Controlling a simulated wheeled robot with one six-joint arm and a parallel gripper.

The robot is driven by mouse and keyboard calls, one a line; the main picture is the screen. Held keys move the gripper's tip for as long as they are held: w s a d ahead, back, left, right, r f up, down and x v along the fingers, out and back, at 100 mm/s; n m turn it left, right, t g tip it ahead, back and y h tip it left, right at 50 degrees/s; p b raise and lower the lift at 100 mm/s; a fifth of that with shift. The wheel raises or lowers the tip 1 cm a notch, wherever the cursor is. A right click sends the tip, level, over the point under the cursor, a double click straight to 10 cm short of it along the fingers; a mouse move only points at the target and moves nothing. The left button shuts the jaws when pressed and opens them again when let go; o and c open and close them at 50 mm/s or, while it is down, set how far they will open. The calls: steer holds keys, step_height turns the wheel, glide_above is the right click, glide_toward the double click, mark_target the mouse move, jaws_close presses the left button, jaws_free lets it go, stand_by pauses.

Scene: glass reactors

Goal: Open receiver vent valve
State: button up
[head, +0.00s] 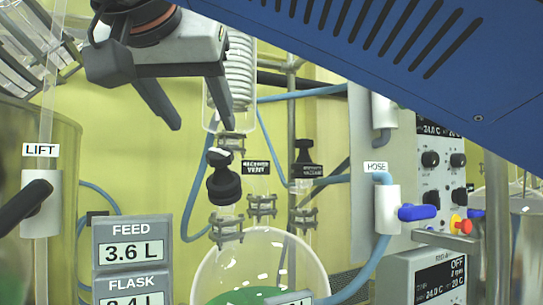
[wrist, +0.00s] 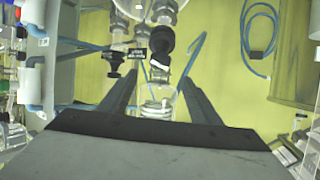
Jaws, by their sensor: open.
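The receiver vent valve has a black knob (head: 223,184) on a glass neck above the round flask, with a black "RECEIVER VENT" label (head: 256,168) just right of it. In the wrist view the dark knob (wrist: 160,42) shows beyond the fingertips, roughly centred between them. My gripper (head: 206,126) is open and empty, above and a little left of the knob in the head view, apart from it. Its two spread fingers also show in the wrist view (wrist: 159,80). I cannot tell the valve's exact turn position.
A second black knob (head: 304,152) with a vacuum label stands close on the right. A glass coil (head: 238,75) rises behind my gripper. The round flask (head: 312,262) with green liquid sits below. A hose valve (head: 388,210) and control panel are right; a lift valve (head: 41,205) is left.

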mark_target(219, 153)
steer(key=x, duration=1.3)
steer(key=shift+d, duration=0.1)
steer(key=c, duration=1.1)
